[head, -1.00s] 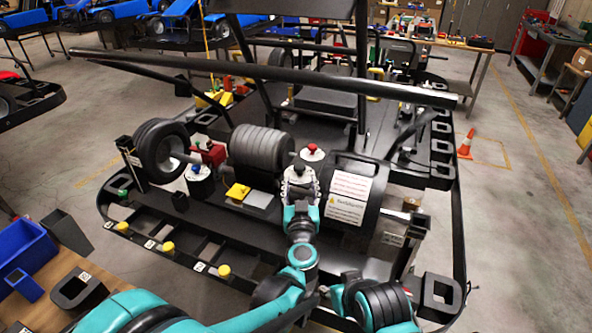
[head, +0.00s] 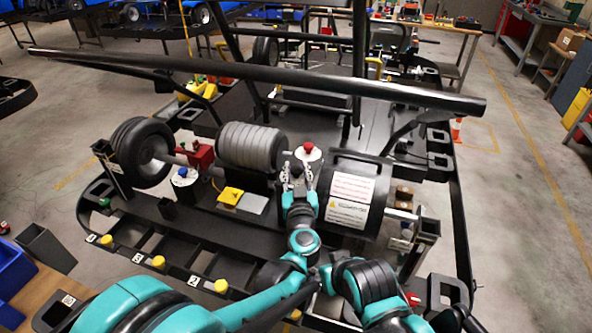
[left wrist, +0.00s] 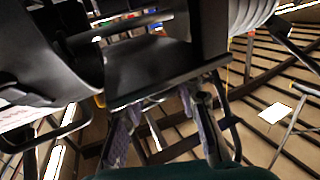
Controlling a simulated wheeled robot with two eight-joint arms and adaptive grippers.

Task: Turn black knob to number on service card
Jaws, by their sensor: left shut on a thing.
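My left gripper (head: 297,172) is at the middle of the kart stand, just in front of a white dial with a red knob (head: 307,152). It is shut on a small dark thing, which appears to be the black knob (head: 296,168); the fingers hide most of it, and its dial numbers cannot be read. In the left wrist view, the two fingers (left wrist: 165,125) reach up below a black plate. A white sheet with red print (head: 352,188), possibly the service card, is on the black drum to the right; its text is too small to read.
A blue knob on a white dial (head: 184,176) is at the left. A ribbed grey roller (head: 250,146) and a yellow block (head: 230,195) lie left of the gripper. A long black bar (head: 250,75) crosses above. Yellow knobs (head: 158,262) line the front rail.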

